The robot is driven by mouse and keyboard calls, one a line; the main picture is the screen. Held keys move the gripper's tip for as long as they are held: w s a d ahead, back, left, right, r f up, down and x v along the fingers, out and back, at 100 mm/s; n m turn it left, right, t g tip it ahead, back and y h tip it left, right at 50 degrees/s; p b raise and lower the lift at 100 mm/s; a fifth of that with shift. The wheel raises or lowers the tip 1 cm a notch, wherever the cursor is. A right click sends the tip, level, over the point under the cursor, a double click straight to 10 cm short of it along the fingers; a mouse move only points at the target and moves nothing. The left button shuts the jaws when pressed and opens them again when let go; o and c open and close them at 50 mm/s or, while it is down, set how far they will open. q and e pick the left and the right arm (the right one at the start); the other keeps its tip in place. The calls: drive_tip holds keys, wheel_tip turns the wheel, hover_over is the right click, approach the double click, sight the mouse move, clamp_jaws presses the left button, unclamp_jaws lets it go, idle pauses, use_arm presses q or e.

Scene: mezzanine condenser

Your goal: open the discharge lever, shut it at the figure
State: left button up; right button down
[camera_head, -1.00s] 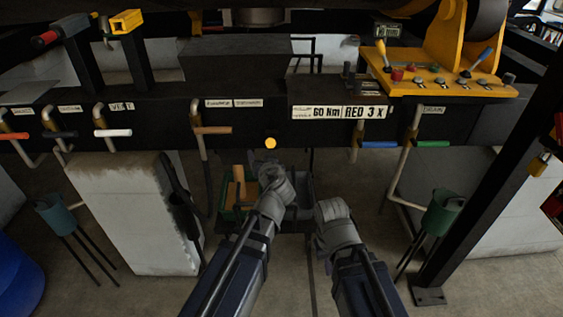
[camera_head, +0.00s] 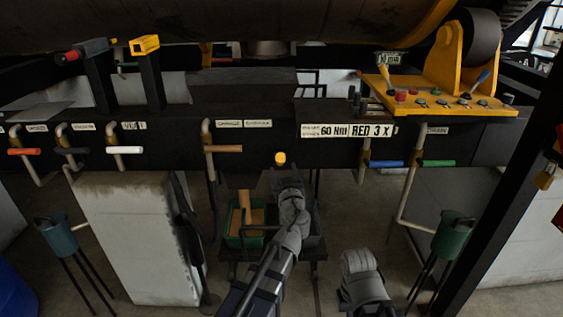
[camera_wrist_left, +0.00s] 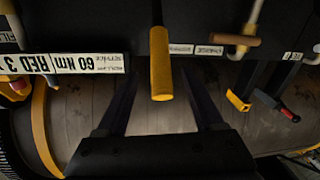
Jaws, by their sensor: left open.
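A short yellow-ended lever (camera_head: 280,158) sticks out from the front of the black beam. No readable label marks it as the discharge lever. In the left wrist view the yellow handle (camera_wrist_left: 160,65) shows large, between the two dark fingers of my left gripper (camera_wrist_left: 162,95), which are apart. In the head view my left gripper (camera_head: 287,178) is just below the yellow handle; I cannot tell whether it touches. A small dark readout (camera_head: 389,59) stands above the yellow panel, its figure too small to read surely. My right gripper is hidden; only the grey wrist of that arm shows.
A sign (camera_head: 345,131) reads "60 Nm" and "RED 3 X". Other levers line the beam: brown (camera_head: 223,148), white (camera_head: 125,150), blue (camera_head: 386,163), green (camera_head: 438,163). A green bin (camera_head: 240,241) is below. A yellow panel (camera_head: 440,102) carries knobs.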

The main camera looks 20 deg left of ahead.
use_arm(q)
drive_tip(key=x, duration=0.7)
drive_tip(key=shift+w+a, duration=0.1)
clamp_jaws()
idle(0.4)
idle(0.8)
